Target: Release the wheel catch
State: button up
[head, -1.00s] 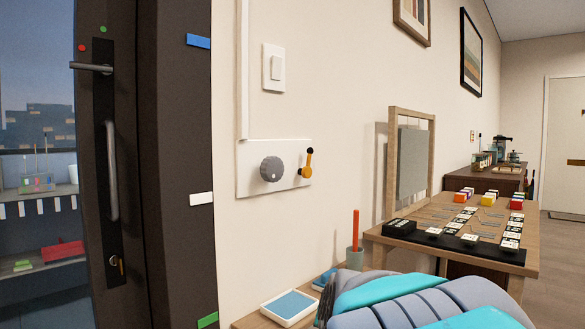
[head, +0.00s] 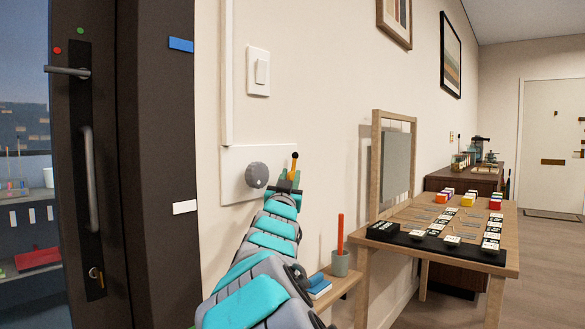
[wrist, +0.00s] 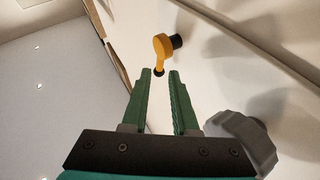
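An orange lever with a black tip (head: 293,166) stands out from a white plate (head: 232,160) on the wall, right of a ridged grey knob (head: 256,175). I take the lever to be the catch. In the wrist view the lever (wrist: 161,49) is just beyond my gripper (wrist: 160,73). Its black tip is level with the gap between the two green fingertips. The fingers are apart, with nothing held between them; whether either touches the lever I cannot tell. The grey knob (wrist: 243,139) is beside the right finger. In the head view my gripper (head: 288,178) hides the lever's lower part.
A light switch (head: 258,72) is on the wall above the plate. A dark door frame with a handle (head: 67,72) stands at left. Below right are a cup with an orange stick (head: 340,263) and a wooden table (head: 508,262) with cards and blocks.

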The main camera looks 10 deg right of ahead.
aim_at(293, 166)
jog(key=shift+p+x, duration=0.4)
jog(key=shift+x, duration=1.85)
grip_shut()
